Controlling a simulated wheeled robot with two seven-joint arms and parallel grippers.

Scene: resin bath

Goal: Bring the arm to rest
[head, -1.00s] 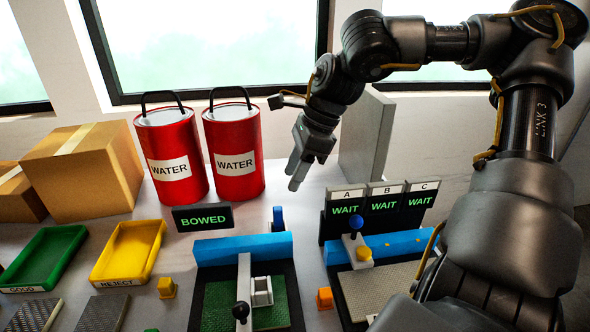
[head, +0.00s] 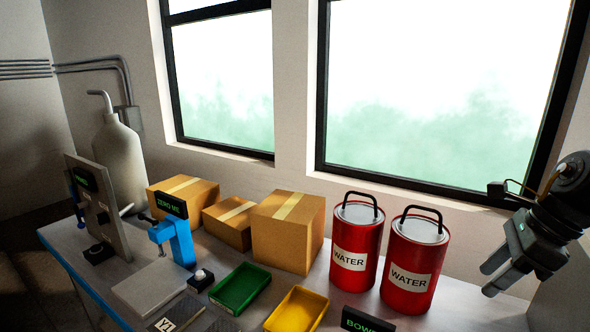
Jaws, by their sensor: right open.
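My right gripper (head: 500,277) is at the right edge of the head view. It is open and empty, its fingers pointing down and to the left. It hangs in the air to the right of the nearer red water can (head: 413,262), apart from it. Only the wrist end of my right arm shows; the rest is out of the picture. My left gripper is not in view.
A second red water can (head: 356,240) stands beside the first. Cardboard boxes (head: 288,233), a green tray (head: 240,288), a yellow tray (head: 297,310) and a blue stand (head: 178,240) are on the bench. A large grey bottle (head: 120,163) stands at the left.

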